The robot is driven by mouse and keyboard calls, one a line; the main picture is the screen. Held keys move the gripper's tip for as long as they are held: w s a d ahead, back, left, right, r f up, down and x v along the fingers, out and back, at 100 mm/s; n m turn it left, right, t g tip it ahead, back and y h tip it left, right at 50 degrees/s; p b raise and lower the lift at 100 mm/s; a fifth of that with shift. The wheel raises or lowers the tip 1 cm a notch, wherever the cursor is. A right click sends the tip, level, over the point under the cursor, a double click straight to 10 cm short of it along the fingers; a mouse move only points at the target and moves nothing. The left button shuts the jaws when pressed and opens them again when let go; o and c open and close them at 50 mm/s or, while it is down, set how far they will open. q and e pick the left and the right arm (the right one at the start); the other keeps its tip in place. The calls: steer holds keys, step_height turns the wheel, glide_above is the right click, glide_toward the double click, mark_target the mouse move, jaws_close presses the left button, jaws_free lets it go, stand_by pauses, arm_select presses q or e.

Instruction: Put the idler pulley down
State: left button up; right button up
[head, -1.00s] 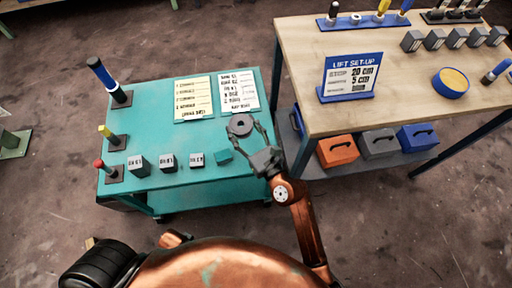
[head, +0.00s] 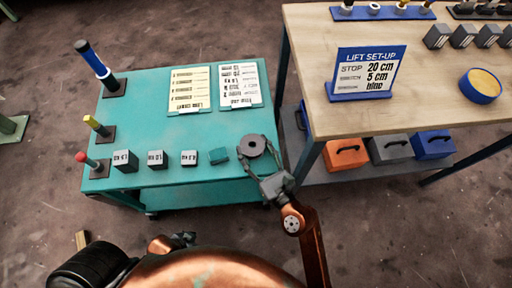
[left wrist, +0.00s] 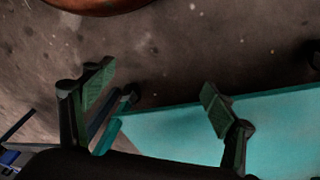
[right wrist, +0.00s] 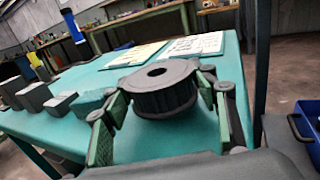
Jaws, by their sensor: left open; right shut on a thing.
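The idler pulley (head: 252,145), a dark grey drum with a round hole, is at the right part of the teal table (head: 150,90). My right gripper (head: 259,160) is shut on it. In the right wrist view the pulley (right wrist: 165,92) sits upright between the two green-padded fingers, with teal tabletop behind and below. I cannot tell whether its underside touches the table. My left gripper (left wrist: 158,100) is open and empty in the left wrist view, with floor and a teal surface beyond. In the head view it is low, near my body (head: 183,239).
Several grey labelled blocks (head: 157,159) and a teal block (head: 218,156) line the table's near side. Coloured posts (head: 97,65) stand at the left. Two instruction sheets (head: 190,90) lie at the back. A wooden bench (head: 420,105) with a sign (head: 362,75) stands at right.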

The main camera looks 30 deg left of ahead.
mark_target(258, 158)
steer(key=shift+f+b, duration=0.5)
steer(key=shift+f, duration=0.35)
arm_select(q)
steer(key=shift+t+h, duration=0.4)
steer(key=shift+t, duration=0.3)
steer(key=w+d+f, duration=0.2)
steer(key=shift+w+f, duration=0.2)
steer(key=shift+f, duration=0.15)
arm_select(e)
steer(key=o, duration=1.8)
steer(key=shift+f, duration=0.1)
steer(key=shift+o, duration=0.2)
steer(key=p+v, duration=0.1)
steer(key=v, duration=0.4)
steer(key=shift+s+d, duration=0.1)
steer(key=shift+d, duration=0.05)
arm_select(q)
steer(key=shift+s+a+r+g+y, duration=0.3)
steer(key=shift+s+a+r+g, duration=0.3)
steer(key=shift+s+a+r, duration=0.35)
arm_select(e)
steer(key=v, duration=0.6)
steer(key=shift+s+d, duration=0.2)
steer(key=shift+d, duration=0.05)
arm_select(q)
steer(key=shift+d+r, duration=0.1)
steer(key=shift+r, duration=0.05)
